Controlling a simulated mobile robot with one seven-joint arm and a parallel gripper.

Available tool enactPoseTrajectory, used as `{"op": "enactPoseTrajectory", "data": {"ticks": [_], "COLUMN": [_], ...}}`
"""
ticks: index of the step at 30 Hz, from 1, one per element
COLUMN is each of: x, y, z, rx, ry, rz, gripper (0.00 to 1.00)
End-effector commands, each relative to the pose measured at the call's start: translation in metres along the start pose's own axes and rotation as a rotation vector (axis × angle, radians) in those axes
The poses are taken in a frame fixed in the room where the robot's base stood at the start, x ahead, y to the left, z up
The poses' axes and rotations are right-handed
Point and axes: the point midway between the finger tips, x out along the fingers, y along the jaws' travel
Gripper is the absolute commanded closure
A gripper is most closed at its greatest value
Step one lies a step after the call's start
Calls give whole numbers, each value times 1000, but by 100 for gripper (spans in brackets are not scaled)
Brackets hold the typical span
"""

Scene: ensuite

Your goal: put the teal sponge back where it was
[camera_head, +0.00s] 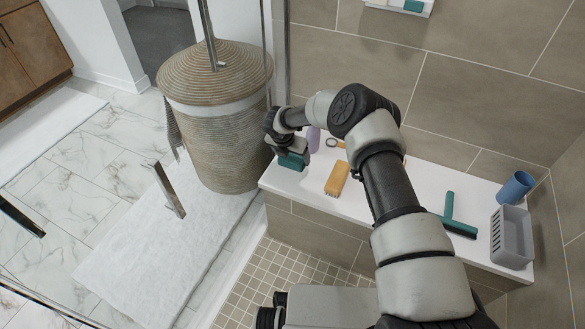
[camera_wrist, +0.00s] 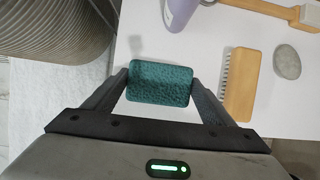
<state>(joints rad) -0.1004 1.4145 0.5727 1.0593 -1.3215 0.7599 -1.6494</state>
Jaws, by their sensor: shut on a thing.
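The teal sponge (camera_wrist: 160,82) is a small textured block between the two fingertips of my gripper (camera_wrist: 161,85). My gripper is shut on it. In the head view the sponge (camera_head: 292,161) is at the left end of the white bench (camera_head: 315,192), under my gripper (camera_head: 290,152). I cannot tell whether its underside touches the bench. A teal item (camera_head: 413,6) also sits on a small white wall shelf (camera_head: 398,8) at the top.
An orange brush (camera_wrist: 241,84), a grey stone (camera_wrist: 287,62) and a purple bottle (camera_wrist: 181,12) are close by on the bench. A wicker hamper (camera_head: 222,130) stands beside the bench's left end.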

Motion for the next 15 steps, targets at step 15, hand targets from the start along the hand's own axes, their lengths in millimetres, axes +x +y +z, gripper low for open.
{"op": "enactPoseTrajectory", "data": {"ticks": [15], "x": [43], "y": [0], "z": [-18], "rx": [2], "ry": [0], "rz": [1], "gripper": [41]}}
